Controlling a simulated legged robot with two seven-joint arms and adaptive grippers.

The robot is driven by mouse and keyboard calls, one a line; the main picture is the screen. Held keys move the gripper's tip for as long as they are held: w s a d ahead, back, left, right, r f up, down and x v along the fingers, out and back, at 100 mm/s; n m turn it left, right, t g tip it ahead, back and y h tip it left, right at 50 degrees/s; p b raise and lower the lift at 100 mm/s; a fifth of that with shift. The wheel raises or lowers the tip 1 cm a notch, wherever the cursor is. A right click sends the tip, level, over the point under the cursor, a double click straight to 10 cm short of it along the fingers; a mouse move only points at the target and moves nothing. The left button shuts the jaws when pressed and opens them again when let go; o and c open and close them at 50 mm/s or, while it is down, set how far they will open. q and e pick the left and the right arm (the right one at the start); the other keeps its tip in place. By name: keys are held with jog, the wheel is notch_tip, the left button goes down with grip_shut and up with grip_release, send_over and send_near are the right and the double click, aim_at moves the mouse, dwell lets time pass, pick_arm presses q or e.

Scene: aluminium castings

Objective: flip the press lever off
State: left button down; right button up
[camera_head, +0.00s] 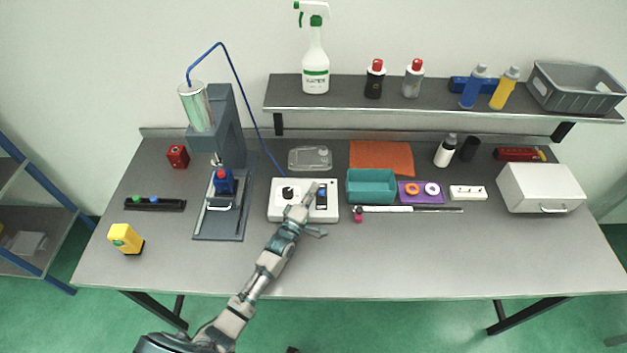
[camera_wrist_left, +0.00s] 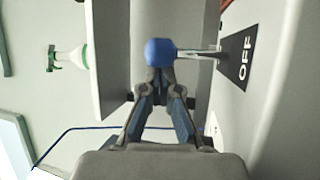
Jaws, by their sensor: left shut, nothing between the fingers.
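The white control box (camera_head: 276,212) stands mid-table with a black knob (camera_head: 288,192) on its left part and a dark lever plate (camera_head: 321,204) on its right part. In the left wrist view the press lever shows as a blue ball (camera_wrist_left: 160,52) on a metal rod (camera_wrist_left: 196,54), which runs to the black plate (camera_wrist_left: 237,62) lettered OFF. My left gripper (camera_head: 312,188) is over the right part of the box and partly hides it. In the wrist view my left gripper (camera_wrist_left: 160,76) is shut and empty, its tips right at the ball; I cannot tell whether they touch.
The press (camera_head: 228,125) with its blue hose stands left of the box. A teal bin (camera_head: 371,198) stands close on the right, with a purple tray (camera_head: 420,199) beyond it. A clear lidded case (camera_head: 310,158) lies behind. The table's front is free.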

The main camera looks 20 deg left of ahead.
pick_arm(q)
jog(key=v, duration=0.7)
jog(key=shift+s+a+f, duration=0.1)
jog(key=shift+s+f, duration=0.05)
jog(key=shift+s, duration=0.05)
